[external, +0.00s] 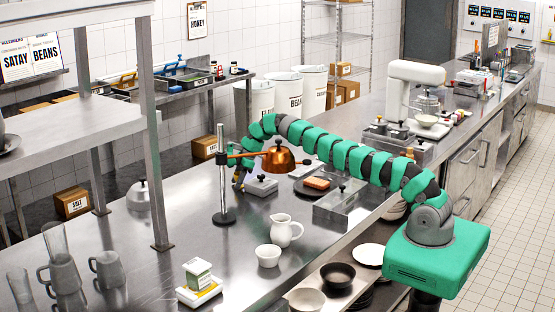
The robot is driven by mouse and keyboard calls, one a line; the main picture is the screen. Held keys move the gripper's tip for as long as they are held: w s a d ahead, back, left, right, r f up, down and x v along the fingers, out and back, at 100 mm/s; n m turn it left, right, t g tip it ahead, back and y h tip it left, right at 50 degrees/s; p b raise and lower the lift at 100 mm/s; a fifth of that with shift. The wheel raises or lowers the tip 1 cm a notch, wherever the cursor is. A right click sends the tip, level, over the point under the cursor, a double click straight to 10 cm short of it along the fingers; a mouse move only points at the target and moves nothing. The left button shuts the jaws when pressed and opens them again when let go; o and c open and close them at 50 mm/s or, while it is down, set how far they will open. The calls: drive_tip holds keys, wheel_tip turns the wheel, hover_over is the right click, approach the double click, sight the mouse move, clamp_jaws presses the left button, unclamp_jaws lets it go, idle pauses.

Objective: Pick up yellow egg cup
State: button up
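I cannot make out a yellow egg cup clearly in the external view. My arm reaches left across the steel counter (335,236). My gripper (238,184) points down at its far end, just behind and right of an upright lamp stand (221,187). A small yellowish patch shows at the gripper, too small to tell whether it is part of the gripper or the egg cup. The fingers are small and partly hidden, so I cannot tell whether they are open or shut.
A copper lamp shade (278,158) hangs close right of the gripper. A lidded steel container (261,186) stands beside it. A white jug (283,231) and white cup (267,256) stand nearer. A shelf post (151,130) rises at left.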

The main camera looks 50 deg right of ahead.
drive_tip(key=c, duration=0.5)
drive_tip(key=shift+o, duration=0.2)
drive_tip(key=shift+r, duration=0.1)
